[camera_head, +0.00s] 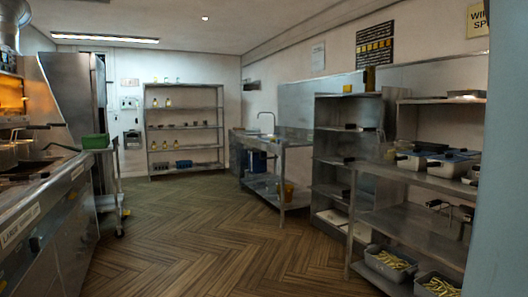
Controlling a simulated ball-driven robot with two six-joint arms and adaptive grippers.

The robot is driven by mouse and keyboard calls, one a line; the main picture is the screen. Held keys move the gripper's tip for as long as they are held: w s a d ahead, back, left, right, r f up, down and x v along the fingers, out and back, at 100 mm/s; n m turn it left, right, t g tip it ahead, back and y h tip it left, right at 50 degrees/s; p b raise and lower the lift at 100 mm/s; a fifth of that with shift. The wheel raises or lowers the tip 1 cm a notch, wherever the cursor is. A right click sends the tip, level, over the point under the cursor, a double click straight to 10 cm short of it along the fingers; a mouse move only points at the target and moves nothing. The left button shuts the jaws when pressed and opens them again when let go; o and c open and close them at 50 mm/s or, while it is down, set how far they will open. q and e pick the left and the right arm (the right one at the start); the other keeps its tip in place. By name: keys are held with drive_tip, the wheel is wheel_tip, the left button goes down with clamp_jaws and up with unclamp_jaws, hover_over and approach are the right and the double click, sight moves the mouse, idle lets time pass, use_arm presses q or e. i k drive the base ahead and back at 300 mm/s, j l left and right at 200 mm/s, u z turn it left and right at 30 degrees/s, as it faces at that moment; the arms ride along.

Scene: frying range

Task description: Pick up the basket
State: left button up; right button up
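Wire fryer baskets with dark handles seem to hang at the fryer range along the left edge; one basket (8,157) is partly cut off by the picture's edge. The range (40,205) has a steel front with a label strip. On the right rack, pale containers (452,168) with dark tops or handles stand on the middle shelf; I cannot tell whether any of them is a basket. Neither of my grippers is in view.
A trolley (105,183) with a green box (95,141) stands beside the range. Steel shelving (184,130) is at the back, a sink bench (275,180) at centre right. Trays of fries (389,261) sit low on the right rack (415,180). The wooden floor (205,240) between is clear.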

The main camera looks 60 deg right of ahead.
sight(384, 153)
drive_tip(key=z, duration=2.8)
drive_tip(key=i, duration=0.55)
drive_tip(key=z, duration=0.05)
